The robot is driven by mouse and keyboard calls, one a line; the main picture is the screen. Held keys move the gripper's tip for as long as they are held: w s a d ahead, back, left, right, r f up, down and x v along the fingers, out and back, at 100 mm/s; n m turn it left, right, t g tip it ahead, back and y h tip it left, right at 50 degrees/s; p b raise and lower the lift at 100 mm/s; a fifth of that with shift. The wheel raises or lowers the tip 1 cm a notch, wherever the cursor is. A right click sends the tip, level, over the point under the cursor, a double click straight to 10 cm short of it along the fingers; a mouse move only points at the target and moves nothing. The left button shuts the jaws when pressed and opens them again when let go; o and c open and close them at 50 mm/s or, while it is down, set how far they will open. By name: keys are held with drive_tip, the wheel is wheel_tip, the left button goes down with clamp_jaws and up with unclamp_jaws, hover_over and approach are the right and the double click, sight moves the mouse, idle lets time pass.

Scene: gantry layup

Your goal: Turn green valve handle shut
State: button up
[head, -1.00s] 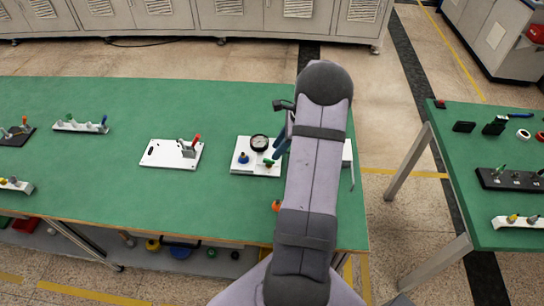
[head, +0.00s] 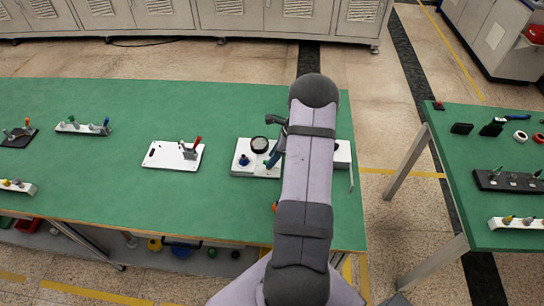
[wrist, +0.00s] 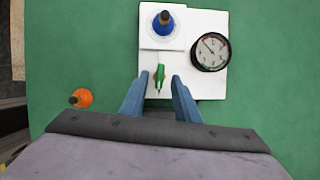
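The green valve handle (wrist: 159,74) shows in the wrist view on a white plate (wrist: 205,86), below a blue knob and left of a gauge. My gripper (wrist: 160,86) is open, with one blue finger on each side of the handle's near end. I cannot tell whether either finger touches it.
The blue knob (wrist: 163,22) and round gauge (wrist: 210,52) stand close to the fingers. An orange knob (wrist: 81,98) is to the left. A white plate with a red-handled clamp (head: 172,162) lies farther left on the green table (head: 110,195).

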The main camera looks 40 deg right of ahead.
drive_tip(key=shift+w+a+f, duration=0.2)
drive_tip(key=shift+f, duration=0.35)
clamp_jaws()
drive_tip(key=shift+f, duration=0.1)
drive_tip(key=shift+d+n+b, duration=0.1)
drive_tip(key=shift+n+b, duration=0.35)
drive_tip(key=shift+n, duration=0.25)
drive_tip(key=shift+g, duration=0.3)
unclamp_jaws()
drive_tip(key=shift+y, duration=0.3)
